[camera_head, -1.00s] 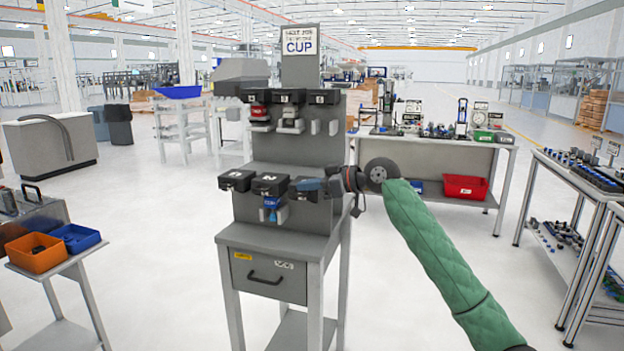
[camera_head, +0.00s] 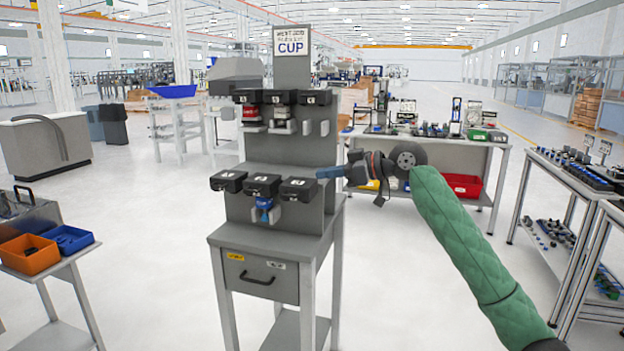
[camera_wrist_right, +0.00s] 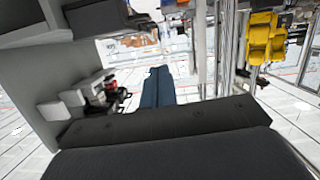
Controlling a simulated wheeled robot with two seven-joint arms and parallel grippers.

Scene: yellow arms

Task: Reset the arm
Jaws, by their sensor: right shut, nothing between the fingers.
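My right arm comes in from the lower right of the head view in a green padded sleeve. My right gripper (camera_head: 330,172) is shut and empty, with its blue fingers pointing left. It is just right of the lower row of black boxes on the grey stand (camera_head: 288,149), apart from the nearest box (camera_head: 298,189) as far as I can tell. In the right wrist view the blue fingers (camera_wrist_right: 157,87) lie together with nothing between them. My left gripper is not in view.
The grey stand has a drawer (camera_head: 262,277) and an upper row of black boxes (camera_head: 282,97). A table with a red bin (camera_head: 462,185) is behind my right arm. A side table with orange (camera_head: 29,254) and blue (camera_head: 69,239) bins is at left. Floor between is clear.

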